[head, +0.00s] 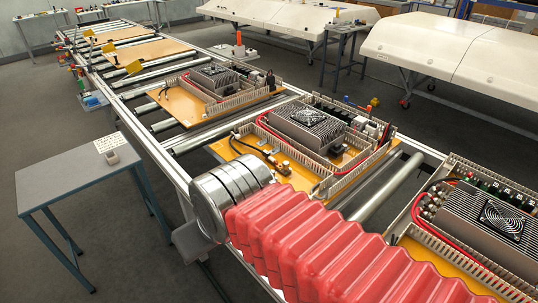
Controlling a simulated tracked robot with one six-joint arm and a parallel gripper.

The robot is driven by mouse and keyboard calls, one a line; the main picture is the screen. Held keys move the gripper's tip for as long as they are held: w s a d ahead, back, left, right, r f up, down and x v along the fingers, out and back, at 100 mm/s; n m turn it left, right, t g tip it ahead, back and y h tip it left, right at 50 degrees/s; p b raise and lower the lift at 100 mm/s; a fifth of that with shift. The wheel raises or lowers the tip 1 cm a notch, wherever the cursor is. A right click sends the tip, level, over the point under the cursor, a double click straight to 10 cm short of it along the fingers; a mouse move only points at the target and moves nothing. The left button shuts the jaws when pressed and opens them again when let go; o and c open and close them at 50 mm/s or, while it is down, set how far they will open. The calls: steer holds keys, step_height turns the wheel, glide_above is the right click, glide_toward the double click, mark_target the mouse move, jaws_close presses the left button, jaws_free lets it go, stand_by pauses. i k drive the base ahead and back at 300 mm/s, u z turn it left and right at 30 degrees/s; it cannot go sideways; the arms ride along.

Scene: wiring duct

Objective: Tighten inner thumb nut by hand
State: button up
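The inner thumb nut cannot be made out in the head view. Small brass-coloured parts (281,166) and a dark cable sit at the board's near left, too small to identify. My arm, in a red bellows sleeve with a grey metal wrist, reaches in from the lower right and ends left of this panel. My gripper's fingers do not show.
A second panel (462,262) stands at the lower right, partly behind my arm. Another panel (177,103) lies farther up the conveyor. The conveyor's side rail (152,147) runs along the left. A small grey table (75,178) stands left, with clear floor around it.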

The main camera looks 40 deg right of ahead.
mark_target(286, 164)
steer(key=u, duration=0.15)
steer(key=i, duration=1.4)
steer(key=u, duration=0.05)
